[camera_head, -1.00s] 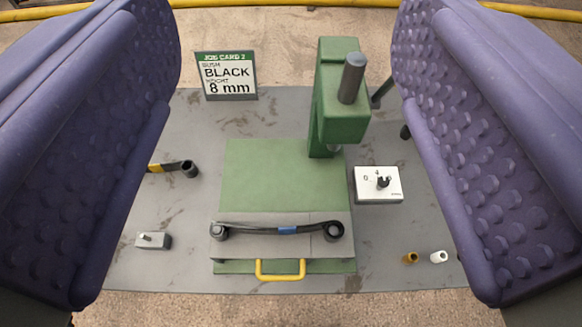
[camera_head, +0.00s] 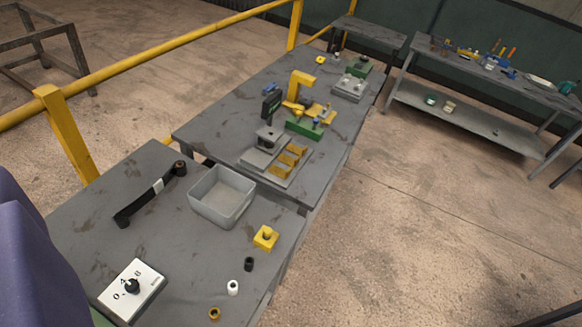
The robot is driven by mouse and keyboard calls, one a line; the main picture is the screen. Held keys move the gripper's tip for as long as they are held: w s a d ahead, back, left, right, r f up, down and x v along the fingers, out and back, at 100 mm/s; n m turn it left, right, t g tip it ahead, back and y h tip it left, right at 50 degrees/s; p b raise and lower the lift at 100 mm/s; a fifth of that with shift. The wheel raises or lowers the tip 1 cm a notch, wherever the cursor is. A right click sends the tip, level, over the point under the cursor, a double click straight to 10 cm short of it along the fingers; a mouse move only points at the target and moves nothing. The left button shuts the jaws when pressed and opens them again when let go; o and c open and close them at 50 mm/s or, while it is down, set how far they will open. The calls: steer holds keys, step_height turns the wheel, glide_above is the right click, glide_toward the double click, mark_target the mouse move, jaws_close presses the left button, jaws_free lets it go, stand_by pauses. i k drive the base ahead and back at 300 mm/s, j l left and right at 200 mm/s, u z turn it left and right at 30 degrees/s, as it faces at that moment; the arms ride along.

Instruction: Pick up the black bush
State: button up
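The black bush (camera_head: 249,264) is a small dark cylinder on the near grey table, close to its right edge. A white bush (camera_head: 232,287) and a brass-coloured bush (camera_head: 214,313) stand nearer to me in a row with it. My gripper (camera_head: 38,262) shows only as part of one purple padded finger at the lower left edge. It is well left of the black bush and apart from it. The other finger is out of view, so the opening between them is hidden.
A yellow block (camera_head: 266,238) is just behind the black bush. A grey bin (camera_head: 221,196), a black arm with end bushes (camera_head: 150,195) and a white dial box (camera_head: 132,289) share the table. More fixtures stand on the table behind. Open floor lies right.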

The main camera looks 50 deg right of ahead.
mark_target(249, 267)
steer(key=z, duration=0.85)
steer(key=k, duration=0.4)
